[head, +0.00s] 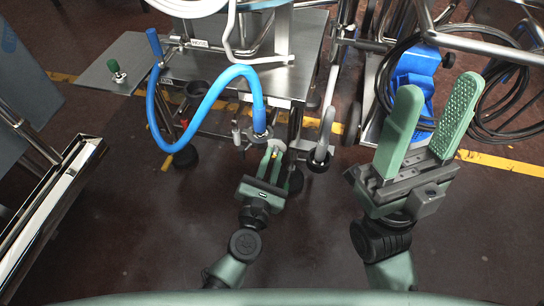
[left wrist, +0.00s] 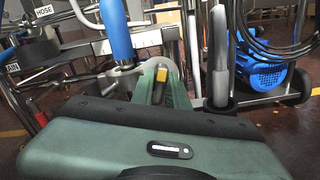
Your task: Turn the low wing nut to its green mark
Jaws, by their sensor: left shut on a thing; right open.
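My left gripper (head: 270,153) is at the lower end of the blue hose, low in front of the steel machine. It is shut on a small part, which I take to be the low wing nut (left wrist: 161,74). Only a yellow bit of it shows between the green fingers in the left wrist view, and the fingers hide the rest. A grey clamp ring (left wrist: 125,75) sits beside the fingertips. I cannot make out the green mark. My right gripper (head: 436,98) is open and empty, raised at the right, away from the hose.
The blue hose (head: 218,84) curves across the machine's front. A side shelf (head: 113,62) with a green knob stands at the left. Castors, a trolley with a blue pump (head: 412,75) and coiled black cable are at the right. The floor in front is clear.

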